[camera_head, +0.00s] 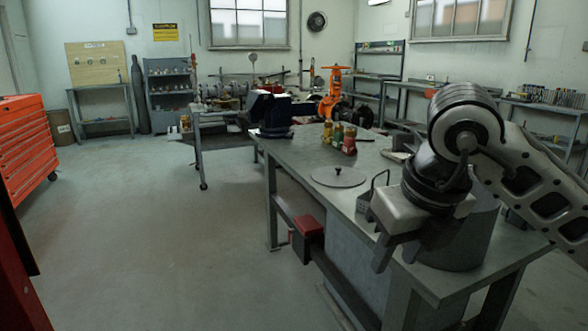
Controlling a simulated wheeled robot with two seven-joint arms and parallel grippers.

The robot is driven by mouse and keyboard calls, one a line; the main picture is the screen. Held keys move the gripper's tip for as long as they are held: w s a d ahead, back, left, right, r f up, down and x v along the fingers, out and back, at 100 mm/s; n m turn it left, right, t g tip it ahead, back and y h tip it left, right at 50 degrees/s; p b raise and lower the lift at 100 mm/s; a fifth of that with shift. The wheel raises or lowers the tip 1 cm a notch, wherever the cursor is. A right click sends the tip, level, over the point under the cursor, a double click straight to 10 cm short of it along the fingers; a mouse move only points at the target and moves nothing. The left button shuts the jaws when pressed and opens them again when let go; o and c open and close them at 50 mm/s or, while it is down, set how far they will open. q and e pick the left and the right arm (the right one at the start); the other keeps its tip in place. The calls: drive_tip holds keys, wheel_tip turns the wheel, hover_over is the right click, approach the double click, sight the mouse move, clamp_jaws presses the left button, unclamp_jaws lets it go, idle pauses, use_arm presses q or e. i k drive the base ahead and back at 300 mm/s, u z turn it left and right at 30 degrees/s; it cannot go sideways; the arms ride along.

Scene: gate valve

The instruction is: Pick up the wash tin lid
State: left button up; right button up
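A flat round grey lid with a small knob (338,177) lies on the grey workbench top, left of my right arm. The wash tin (474,240), a wide grey cylinder, stands near the bench's right end, partly hidden behind my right gripper. My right gripper (396,260) hangs pointing down in front of the tin's left side, to the right of and nearer than the lid. Its two fingers are apart and nothing shows between them. My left gripper is out of view.
A grey handled caddy (367,198) stands between lid and gripper. An orange valve (331,92) is farther back.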

sight(336, 176)
drive_tip(key=u, duration=0.25)
drive_tip(key=i, duration=2.05)
drive_tip(key=z, duration=0.65)
drive_tip(key=i, duration=0.45)
drive_tip(key=z, duration=0.2)
